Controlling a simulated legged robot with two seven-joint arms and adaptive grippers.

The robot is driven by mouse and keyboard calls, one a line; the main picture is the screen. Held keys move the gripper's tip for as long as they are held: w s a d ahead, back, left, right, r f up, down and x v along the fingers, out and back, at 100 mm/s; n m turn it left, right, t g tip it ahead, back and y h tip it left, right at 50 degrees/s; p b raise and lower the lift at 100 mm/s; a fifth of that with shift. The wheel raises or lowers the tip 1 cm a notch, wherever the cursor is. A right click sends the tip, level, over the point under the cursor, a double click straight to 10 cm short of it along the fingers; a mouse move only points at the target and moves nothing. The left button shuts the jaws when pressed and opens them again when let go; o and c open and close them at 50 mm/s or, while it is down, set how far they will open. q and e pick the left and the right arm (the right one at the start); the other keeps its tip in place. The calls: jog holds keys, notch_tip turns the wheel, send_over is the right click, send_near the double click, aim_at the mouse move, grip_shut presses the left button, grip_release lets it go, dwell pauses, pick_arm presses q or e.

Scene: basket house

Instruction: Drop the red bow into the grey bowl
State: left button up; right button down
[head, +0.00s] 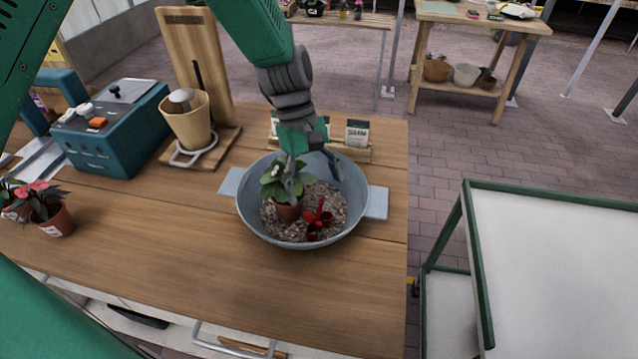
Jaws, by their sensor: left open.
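The grey bowl (253,226) stands on the wooden workbench, with a flat handle on each side and gravel-like filling inside. The red bow (318,219) lies on the filling in the front part of the bowl. A small potted plant (287,205) with green leaves and a pale flower stands in the bowl, left of the bow. My left gripper (315,172) reaches down over the back of the bowl, open, with its fingers above and behind the bow. One finger is partly hidden by the plant's leaves. My right gripper is not in view.
A teal box (112,133), a wooden stand with a tan pot (187,122) and red-leaved plants (52,215) are on the left. Seed packets (357,134) stand behind the bowl. The bench front (220,290) is clear. A green-framed white table (560,260) stands right.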

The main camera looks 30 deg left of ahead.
pick_arm(q)
jog(key=v, duration=1.2)
jog(key=shift+r, duration=0.25)
jog(key=shift+w, duration=0.1)
jog(key=shift+d, duration=0.15)
